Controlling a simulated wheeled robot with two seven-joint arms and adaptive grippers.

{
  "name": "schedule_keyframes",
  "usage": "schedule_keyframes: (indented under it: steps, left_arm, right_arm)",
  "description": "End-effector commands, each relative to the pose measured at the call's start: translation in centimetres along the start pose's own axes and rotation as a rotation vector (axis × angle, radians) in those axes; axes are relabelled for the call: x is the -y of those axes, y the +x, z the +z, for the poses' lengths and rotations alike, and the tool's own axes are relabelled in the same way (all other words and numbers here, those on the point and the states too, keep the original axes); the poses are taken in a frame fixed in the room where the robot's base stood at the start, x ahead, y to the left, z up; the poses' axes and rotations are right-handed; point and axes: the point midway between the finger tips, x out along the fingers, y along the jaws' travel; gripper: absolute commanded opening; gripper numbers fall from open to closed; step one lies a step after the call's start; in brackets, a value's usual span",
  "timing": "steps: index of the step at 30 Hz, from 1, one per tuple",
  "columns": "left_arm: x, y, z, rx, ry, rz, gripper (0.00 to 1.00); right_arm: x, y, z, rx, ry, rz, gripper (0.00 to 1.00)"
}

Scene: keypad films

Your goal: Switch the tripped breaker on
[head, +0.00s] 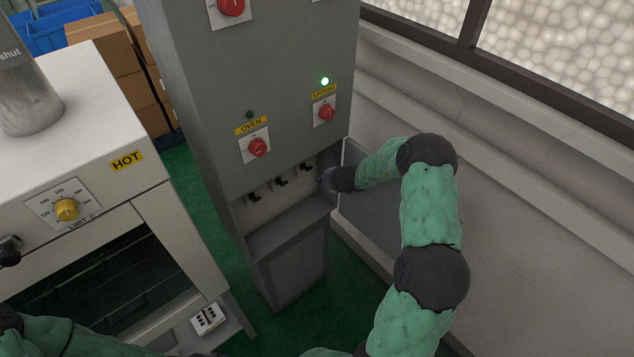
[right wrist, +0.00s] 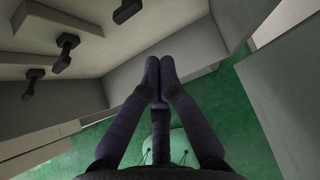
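Three black breaker levers sit in a recess low in the grey cabinet (head: 285,225): a left one (head: 253,196), a middle one (head: 281,181) and a right one (head: 307,167). I cannot tell surely which is tripped. In the right wrist view levers show at the upper left (right wrist: 67,46), one near the top edge (right wrist: 128,10). My right gripper (head: 327,180) is at the recess's right end, beside the right lever. Its fingers (right wrist: 160,75) are together with nothing between them, apart from the levers. The OVEN lamp (head: 249,114) is dark; another lamp (head: 325,81) glows green. My left gripper is out of view.
Red rotary switches (head: 258,147) are on the cabinet front above the recess. A pale oven (head: 110,190) marked HOT stands left, with a metal cylinder (head: 30,95) on top. The wall and window ledge (head: 480,105) are on the right. Green floor shows between the oven and cabinet.

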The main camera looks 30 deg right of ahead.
Motion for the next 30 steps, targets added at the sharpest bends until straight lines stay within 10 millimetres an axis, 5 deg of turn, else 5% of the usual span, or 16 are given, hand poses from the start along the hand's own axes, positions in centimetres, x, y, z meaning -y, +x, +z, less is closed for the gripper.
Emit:
schedule_keyframes:
  steps: [12,30]
  left_arm:
    - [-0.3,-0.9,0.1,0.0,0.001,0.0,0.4]
    - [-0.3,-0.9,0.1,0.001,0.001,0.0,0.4]
  right_arm:
    - [-0.1,-6.3,0.4,-0.005,0.002,0.002,0.0]
    - [-0.1,-7.0,0.4,-0.005,0.002,0.003,0.0]
